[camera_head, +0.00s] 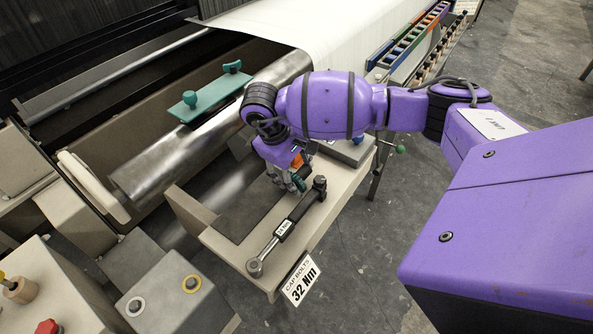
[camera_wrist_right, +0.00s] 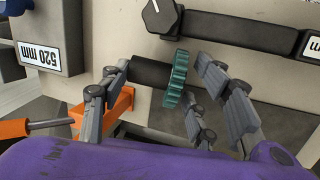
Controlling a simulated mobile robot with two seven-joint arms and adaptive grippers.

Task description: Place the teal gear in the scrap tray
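The teal gear (camera_wrist_right: 179,78) lies on the beige bench in the right wrist view, with a black cylindrical part (camera_wrist_right: 151,72) attached at its left. My right gripper (camera_wrist_right: 160,88) is open, its fingers on either side of the gear and black part, with visible gaps. In the head view the right gripper (camera_head: 290,182) is low over the bench, and only a bit of the teal gear (camera_head: 299,182) shows beneath it. My left gripper is not in view. I cannot identify the scrap tray in either view.
A torque wrench (camera_head: 285,230) lies on the bench (camera_head: 222,243) close to the right gripper. An orange-handled tool (camera_wrist_right: 110,108) and a grey block labelled 520 mm (camera_wrist_right: 48,35) are nearby. A rack of coloured holders (camera_head: 410,45) stands behind.

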